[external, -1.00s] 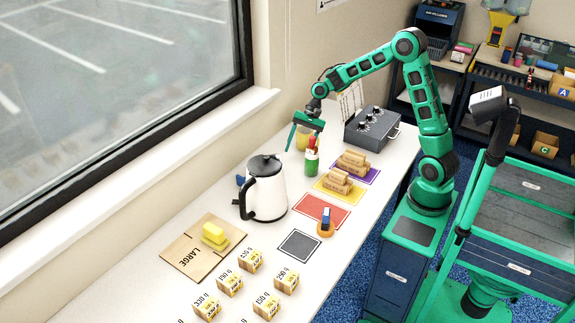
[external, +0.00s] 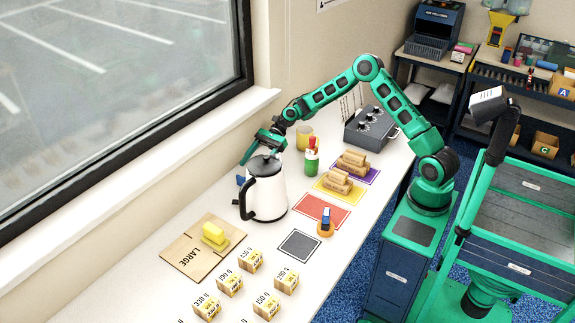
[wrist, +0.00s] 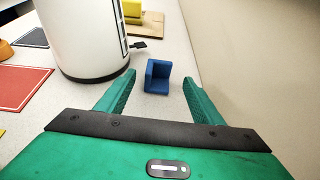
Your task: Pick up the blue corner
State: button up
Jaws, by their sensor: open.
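The blue corner (wrist: 157,77) lies on the white table in the wrist view, ahead of my fingertips and roughly midway between them. In the external view a small part of the blue corner (external: 240,180) shows to the left of the kettle, close to the wall side. My gripper (wrist: 159,82) is open and empty, with its two green fingers apart. In the external view my gripper (external: 246,160) hangs behind the kettle, above the table, pointing down towards the blue corner.
A white and black kettle (external: 270,187) stands right beside the blue corner. The wall and window sill run along the other side. A cardboard sheet (external: 185,255) with a yellow block (external: 214,235) lies farther along. Colored mats (external: 322,211) and several small cartons (external: 286,281) occupy the table.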

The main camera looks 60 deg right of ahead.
aim_at(245, 179)
jog(key=shift+x, duration=2.8)
jog(key=shift+c, duration=0.6)
jog(key=shift+d, duration=0.1)
jog(key=c, duration=1)
